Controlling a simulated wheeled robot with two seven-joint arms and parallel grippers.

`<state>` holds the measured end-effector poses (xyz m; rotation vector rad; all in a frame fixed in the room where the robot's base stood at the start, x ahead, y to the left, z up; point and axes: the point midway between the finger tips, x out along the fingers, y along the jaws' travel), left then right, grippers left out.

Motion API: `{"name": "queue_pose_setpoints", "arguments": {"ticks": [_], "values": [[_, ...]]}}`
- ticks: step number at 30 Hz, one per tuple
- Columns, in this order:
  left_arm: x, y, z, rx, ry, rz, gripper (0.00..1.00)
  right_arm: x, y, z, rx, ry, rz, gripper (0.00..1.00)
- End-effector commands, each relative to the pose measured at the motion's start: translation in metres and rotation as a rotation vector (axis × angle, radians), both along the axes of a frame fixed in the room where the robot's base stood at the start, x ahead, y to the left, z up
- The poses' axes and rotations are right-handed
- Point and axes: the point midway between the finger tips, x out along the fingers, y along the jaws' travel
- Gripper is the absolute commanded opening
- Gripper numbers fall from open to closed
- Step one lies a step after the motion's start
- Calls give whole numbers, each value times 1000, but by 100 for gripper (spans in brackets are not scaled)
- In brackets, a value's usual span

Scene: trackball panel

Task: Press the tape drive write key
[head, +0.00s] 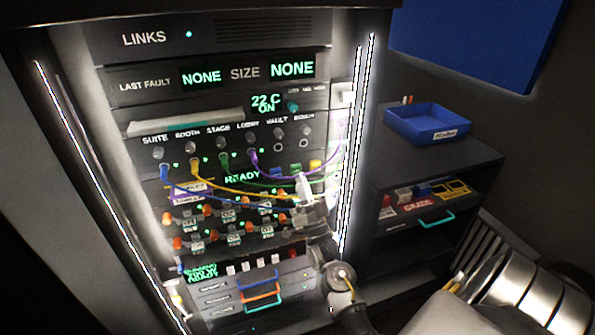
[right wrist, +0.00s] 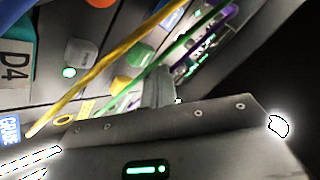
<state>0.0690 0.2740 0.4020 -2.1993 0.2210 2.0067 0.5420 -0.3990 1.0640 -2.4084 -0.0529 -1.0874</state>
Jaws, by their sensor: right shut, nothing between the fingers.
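A rack unit with a green READY display (head: 242,177) has small coloured keys in a row: a blue key (head: 250,173), a green key (head: 296,169) and a yellow key (head: 315,165). I cannot read which key is the write key. My right gripper (head: 303,181) is shut and empty, close in front of the panel just below the green key. In the right wrist view its fingers (right wrist: 158,88) point at the panel beside a yellow key (right wrist: 119,85) and a green key (right wrist: 143,60). Contact cannot be told. My left gripper is not in view.
Yellow, green, blue and purple cables (head: 217,185) hang across the panel near my right gripper. Below are rows of orange-ended connectors (head: 178,243), white keys (head: 246,266) and coloured drawer handles (head: 262,296). A blue tray (head: 427,136) stands on a side cabinet at right.

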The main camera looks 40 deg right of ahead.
Motion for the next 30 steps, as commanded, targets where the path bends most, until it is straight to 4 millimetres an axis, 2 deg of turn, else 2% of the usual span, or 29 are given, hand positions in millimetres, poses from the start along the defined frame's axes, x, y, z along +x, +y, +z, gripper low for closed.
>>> {"name": "queue_pose_setpoints", "arguments": {"ticks": [11, 30], "values": [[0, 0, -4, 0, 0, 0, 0, 9, -3, 0, 0, 0, 0, 0], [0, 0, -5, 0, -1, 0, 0, 11, -4, 0, 0, 0, 0, 0]]}}
